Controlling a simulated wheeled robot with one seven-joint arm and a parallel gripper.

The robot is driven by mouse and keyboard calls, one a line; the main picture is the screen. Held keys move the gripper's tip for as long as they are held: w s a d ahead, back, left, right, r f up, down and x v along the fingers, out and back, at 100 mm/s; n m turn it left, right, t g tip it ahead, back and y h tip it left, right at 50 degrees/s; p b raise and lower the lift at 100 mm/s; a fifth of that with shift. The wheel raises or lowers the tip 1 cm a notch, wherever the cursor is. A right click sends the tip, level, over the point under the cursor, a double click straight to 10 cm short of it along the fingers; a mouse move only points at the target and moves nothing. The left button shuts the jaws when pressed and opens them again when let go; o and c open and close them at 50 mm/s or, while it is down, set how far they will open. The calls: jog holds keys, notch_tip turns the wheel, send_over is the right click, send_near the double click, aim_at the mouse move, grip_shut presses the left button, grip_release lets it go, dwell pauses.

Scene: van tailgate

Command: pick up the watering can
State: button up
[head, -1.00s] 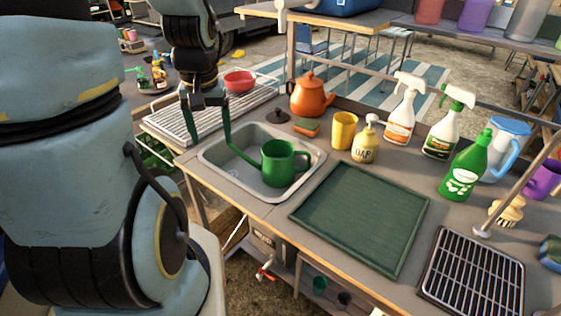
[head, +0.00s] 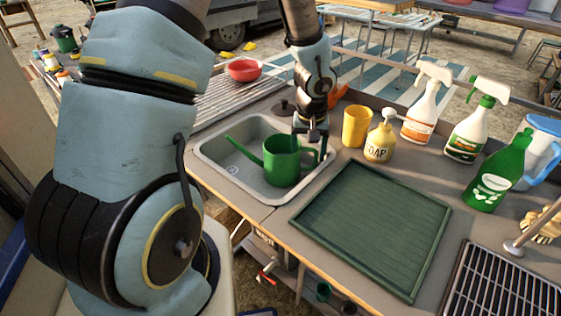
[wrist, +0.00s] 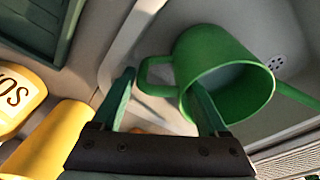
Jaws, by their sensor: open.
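The green watering can (head: 281,163) stands in the grey sink basin, its spout pointing left and its handle on the right in the head view. In the wrist view the can (wrist: 215,65) shows its open top, with its handle (wrist: 152,76) toward the fingers. My gripper (head: 312,150) is at the handle side of the can, pointing down. In the wrist view my gripper (wrist: 160,95) is open, with one finger on each side of the handle's line and the right finger overlapping the can's rim. Whether a finger touches the can I cannot tell.
The sink (head: 225,165) has raised walls around the can. A yellow cup (head: 356,126) and a soap bottle (head: 380,140) stand close to the right of my gripper. A green tray (head: 375,225) lies in front. Spray bottles (head: 425,103) stand farther right.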

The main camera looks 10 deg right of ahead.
jog(key=shift+w+d+f+p, duration=0.1)
jog(key=shift+w+f+p, duration=0.05)
jog(key=shift+f, duration=1.05)
jog(key=shift+w+d+f+p, duration=0.1)
jog(key=shift+w+f+p, duration=0.05)
jog(key=shift+f, duration=1)
jog(key=shift+c, duration=0.4)
grip_shut()
